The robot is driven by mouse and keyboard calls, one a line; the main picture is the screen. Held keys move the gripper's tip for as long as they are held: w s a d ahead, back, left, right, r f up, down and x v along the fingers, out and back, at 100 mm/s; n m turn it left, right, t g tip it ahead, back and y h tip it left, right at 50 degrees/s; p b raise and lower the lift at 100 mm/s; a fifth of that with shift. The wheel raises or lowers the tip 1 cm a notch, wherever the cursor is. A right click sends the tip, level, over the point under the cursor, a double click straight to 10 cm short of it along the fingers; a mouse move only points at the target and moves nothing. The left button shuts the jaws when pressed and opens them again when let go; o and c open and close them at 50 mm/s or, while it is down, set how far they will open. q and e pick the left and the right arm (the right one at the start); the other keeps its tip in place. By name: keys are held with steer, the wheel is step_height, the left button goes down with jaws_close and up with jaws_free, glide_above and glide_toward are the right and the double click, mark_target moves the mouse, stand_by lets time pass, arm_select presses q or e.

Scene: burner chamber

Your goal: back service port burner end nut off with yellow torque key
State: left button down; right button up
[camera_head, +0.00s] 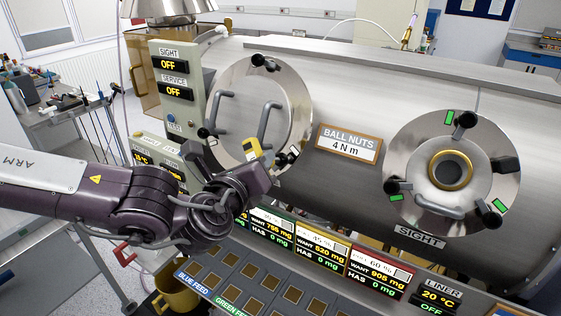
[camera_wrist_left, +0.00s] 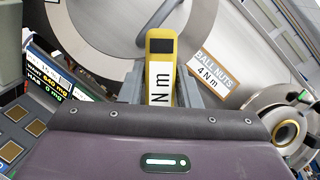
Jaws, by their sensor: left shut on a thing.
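The yellow torque key (camera_head: 252,147) stands up out of my left gripper (camera_head: 262,178), in front of the lower part of the service port (camera_head: 240,92). In the left wrist view the key (camera_wrist_left: 160,60) shows a dark display and a white "N m" label between the jaws (camera_wrist_left: 160,92). My left gripper is shut on it. The service port is a round steel cover with two grey handles. A black ball nut (camera_head: 265,62) sits at its top and another (camera_head: 205,133) at its lower left. Whether the key touches a nut cannot be told. My right gripper is not in view.
The sight port (camera_head: 450,170), with black nuts and green marks, is at right. A "BALL NUTS 4 N m" sign (camera_head: 348,144) hangs between the ports. Below runs a sloping panel with feed displays (camera_head: 320,253). A control box (camera_head: 175,85) stands left of the service port.

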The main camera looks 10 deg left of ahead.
arm_select(q)
steer(key=shift+s, duration=0.1)
stand_by(0.7)
steer(key=shift+s+a+r, duration=0.4)
steer(key=shift+s+r, duration=0.1)
steer(key=shift+s, duration=0.2)
steer(key=shift+s+r, duration=0.15)
steer(key=shift+s, duration=0.05)
steer(key=shift+s+a, duration=0.1)
steer(key=shift+s, duration=0.1)
steer(key=shift+w, duration=0.1)
